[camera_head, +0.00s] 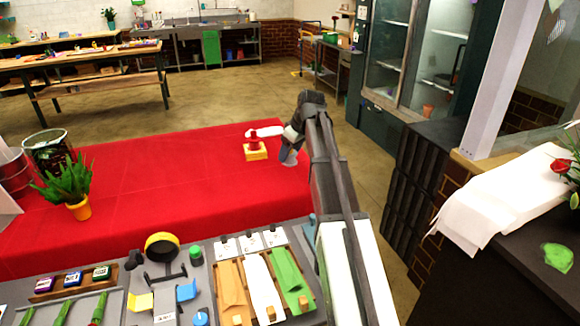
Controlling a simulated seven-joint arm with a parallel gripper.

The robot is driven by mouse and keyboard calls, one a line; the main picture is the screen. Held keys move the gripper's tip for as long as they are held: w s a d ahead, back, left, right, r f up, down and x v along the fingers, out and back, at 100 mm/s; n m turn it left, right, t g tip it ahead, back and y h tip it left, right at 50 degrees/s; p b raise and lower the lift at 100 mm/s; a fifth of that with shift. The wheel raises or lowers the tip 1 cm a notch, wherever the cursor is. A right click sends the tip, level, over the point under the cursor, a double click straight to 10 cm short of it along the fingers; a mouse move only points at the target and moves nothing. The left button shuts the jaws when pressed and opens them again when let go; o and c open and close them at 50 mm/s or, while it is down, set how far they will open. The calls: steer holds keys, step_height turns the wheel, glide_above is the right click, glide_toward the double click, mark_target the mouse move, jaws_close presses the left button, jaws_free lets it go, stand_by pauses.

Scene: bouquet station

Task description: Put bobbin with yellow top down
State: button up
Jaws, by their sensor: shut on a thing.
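My gripper (286,147) is at the far right part of the red-covered table (150,190), low over the cloth. It is shut on a small pale grey thing (290,159) with a flared lower end. This may be the bobbin, but no yellow top shows on it, and my gripper and wrist hide its upper part. I cannot tell whether its lower end touches the cloth. A yellow square block with a red piece on it (255,150) stands just left of my gripper, apart from it.
A white flat thing (265,132) lies behind the yellow block. A potted plant (78,208) stands at the table's left. A near grey bench carries a yellow-rimmed ring (161,245) and trays with orange, white and green pieces (262,285). The middle of the red cloth is clear.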

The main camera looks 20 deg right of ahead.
steer(key=shift+f, duration=2.65)
steer(key=shift+f, duration=0.1)
steer(key=o, duration=1.1)
steer(key=shift+c, duration=0.2)
steer(key=v, duration=1.2)
